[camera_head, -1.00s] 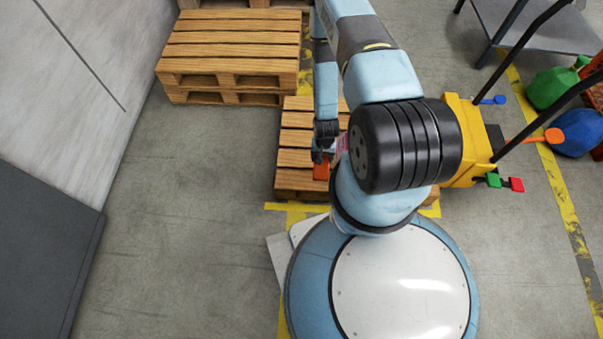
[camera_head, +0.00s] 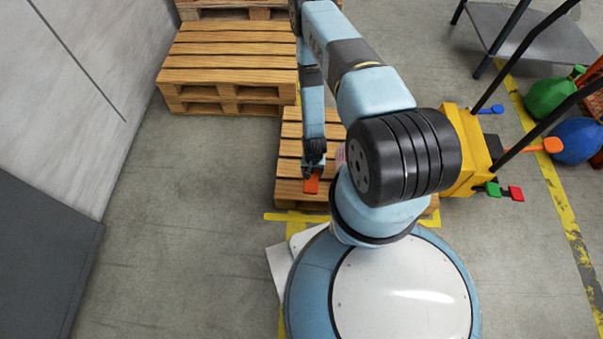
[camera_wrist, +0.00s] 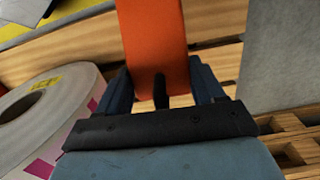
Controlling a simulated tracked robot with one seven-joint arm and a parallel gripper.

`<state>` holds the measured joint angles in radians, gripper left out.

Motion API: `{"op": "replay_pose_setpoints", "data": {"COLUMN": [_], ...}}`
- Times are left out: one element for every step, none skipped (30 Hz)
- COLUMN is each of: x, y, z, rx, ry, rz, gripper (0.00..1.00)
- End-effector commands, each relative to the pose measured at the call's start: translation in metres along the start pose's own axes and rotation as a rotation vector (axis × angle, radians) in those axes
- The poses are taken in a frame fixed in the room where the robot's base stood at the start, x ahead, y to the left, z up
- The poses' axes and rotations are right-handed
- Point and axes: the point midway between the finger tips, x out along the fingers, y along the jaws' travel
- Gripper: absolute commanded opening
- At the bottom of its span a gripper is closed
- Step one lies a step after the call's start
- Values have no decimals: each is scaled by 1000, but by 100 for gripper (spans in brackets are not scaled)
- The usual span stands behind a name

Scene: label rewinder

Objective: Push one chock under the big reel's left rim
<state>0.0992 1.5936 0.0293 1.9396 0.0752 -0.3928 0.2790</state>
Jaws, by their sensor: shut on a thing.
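My gripper (camera_head: 312,170) is shut on an orange chock (camera_head: 311,186) and holds it over the left part of the near pallet (camera_head: 289,175). In the wrist view the orange chock (camera_wrist: 152,40) stands out from between the dark fingers (camera_wrist: 160,90). The big reel (camera_wrist: 50,120) shows at the left of the wrist view as a white roll with pink marks, apart from the chock. In the head view my arm hides most of the reel; only a small pale pink patch (camera_head: 341,155) shows beside it.
Stacked pallets (camera_head: 230,60) stand behind to the left. A yellow machine (camera_head: 465,150) with coloured levers is at the right, with green and blue containers (camera_head: 577,140) beyond. Grey floor (camera_head: 190,200) to the left is clear.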

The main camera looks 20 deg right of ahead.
Motion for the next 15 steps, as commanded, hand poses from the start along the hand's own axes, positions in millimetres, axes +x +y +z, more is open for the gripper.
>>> {"op": "replay_pose_setpoints", "data": {"x": [5,8,11,14,17,25,30,35,40,44,48,52,54,56,58], "y": [-10,-14,-21,-26,-30,-34,-37,-40,-44,-47,-50,-52,-54,-56,-57], "z": [-6,-8,-13,-16,-18,-21,-23,-24,-28,-29,-30,-32,-34,-35,-36], "rx": [-2,-3,-3,-3,-3,-2,-1,-1,-1,-2,-2,-1,-1,0,0], "ry": [3,2,2,2,1,1,1,0,1,1,0,0,1,1,1], "rz": [-1,-1,-1,-1,0,0,0,1,0,0,0,0,0,0,0], "gripper": [24,24,24,24,24,24,24,24,24,24,24,24,24,24,24]}}
